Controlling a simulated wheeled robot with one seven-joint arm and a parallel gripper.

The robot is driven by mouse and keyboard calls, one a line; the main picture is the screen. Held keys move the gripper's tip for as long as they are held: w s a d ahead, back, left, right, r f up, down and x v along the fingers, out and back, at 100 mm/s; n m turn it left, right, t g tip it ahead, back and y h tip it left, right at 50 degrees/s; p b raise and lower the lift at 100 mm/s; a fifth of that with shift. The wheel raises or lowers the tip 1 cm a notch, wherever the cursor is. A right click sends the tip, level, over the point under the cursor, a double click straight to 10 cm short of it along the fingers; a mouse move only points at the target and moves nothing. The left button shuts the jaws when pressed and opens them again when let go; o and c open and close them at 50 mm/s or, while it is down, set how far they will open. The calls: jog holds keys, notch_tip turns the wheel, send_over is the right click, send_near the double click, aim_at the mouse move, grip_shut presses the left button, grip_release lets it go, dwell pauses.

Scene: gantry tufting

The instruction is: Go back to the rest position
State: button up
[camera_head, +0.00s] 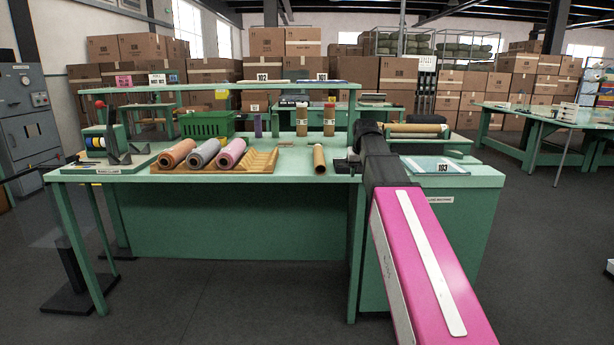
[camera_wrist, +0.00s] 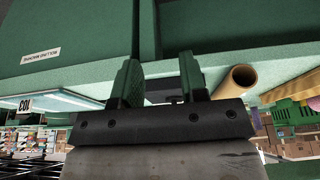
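My gripper (camera_wrist: 159,76) shows in the wrist view with its two dark green fingers well apart. Nothing is visibly held between them. In the head view my pink and black arm reaches forward over the right part of the green workbench (camera_head: 240,172). The gripper itself cannot be made out clearly there. The wrist view is upside down and shows the bench's front edge close to the fingers. A cardboard tube (camera_wrist: 236,80) lies beside the fingers on the right of that view. The same tube (camera_head: 319,158) stands out on the bench in the head view.
A wooden rack (camera_head: 262,162) holds an orange, a grey and a pink roll. A plate marked 103 (camera_head: 435,166) lies right of my arm. Open floor (camera_head: 230,300) lies in front of the bench.

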jog(key=s+f+g, duration=0.1)
jog(key=s+f, duration=0.7)
jog(key=f, duration=0.4)
jog(key=s+f+g, duration=0.1)
jog(key=s+f, duration=0.7)
jog(key=f, duration=0.5)
jog(key=s+f+g, duration=0.1)
jog(key=s+f, duration=0.8)
jog(key=f, duration=0.3)
jog(key=shift+f+g, duration=0.15)
jog(key=shift+g, duration=0.25)
